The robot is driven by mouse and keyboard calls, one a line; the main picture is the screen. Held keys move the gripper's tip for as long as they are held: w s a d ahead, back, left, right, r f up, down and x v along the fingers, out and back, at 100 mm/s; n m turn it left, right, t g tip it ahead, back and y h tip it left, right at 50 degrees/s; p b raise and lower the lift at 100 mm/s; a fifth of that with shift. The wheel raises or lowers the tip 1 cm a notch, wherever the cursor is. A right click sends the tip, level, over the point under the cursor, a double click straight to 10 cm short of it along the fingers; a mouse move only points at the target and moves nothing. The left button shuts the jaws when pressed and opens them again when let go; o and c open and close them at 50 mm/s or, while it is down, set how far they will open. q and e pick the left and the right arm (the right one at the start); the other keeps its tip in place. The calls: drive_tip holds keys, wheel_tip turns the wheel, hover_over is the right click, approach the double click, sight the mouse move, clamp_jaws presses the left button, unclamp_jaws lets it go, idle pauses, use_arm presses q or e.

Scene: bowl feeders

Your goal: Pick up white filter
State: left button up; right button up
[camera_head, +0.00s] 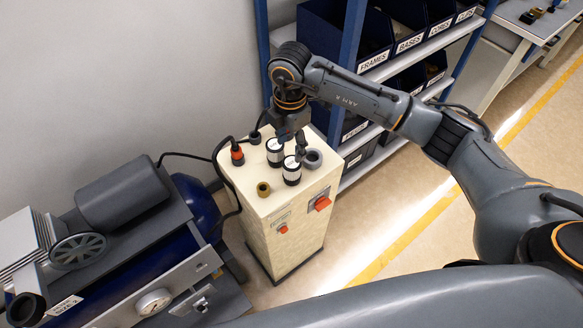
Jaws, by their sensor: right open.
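Two white filters with dark bands stand upright on top of the cream cabinet (248,192). One white filter (275,158) is farther back, and the other white filter (292,177) is nearer and slightly right. My right gripper (293,146) points down from above, beside and over the tops of these filters. It is open, with nothing seen held in it. Its fingers partly overlap the filters in the picture, so I cannot tell whether they touch. My left gripper is not in view.
A grey ring (313,159), a brass fitting (263,190) and an orange-and-black connector (237,155) are also on the cabinet top. A blue rack (352,40) with labelled bins stands close behind. A compressor (125,215) is at left. Floor is clear to the right.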

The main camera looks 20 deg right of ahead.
sight(292, 162)
wheel_tip(292, 162, down, 4)
drive_tip(key=shift+r, duration=0.1)
drive_tip(key=shift+f+p, duration=0.45)
drive_tip(key=shift+p, duration=0.15)
wheel_tip(292, 162, down, 4)
drive_tip(key=shift+d+r+p, duration=0.15)
drive_tip(key=shift+p, duration=0.6)
drive_tip(key=shift+f, duration=0.45)
drive_tip(key=shift+c, duration=0.2)
drive_tip(key=c, duration=0.9)
drive_tip(key=shift+r, duration=0.1)
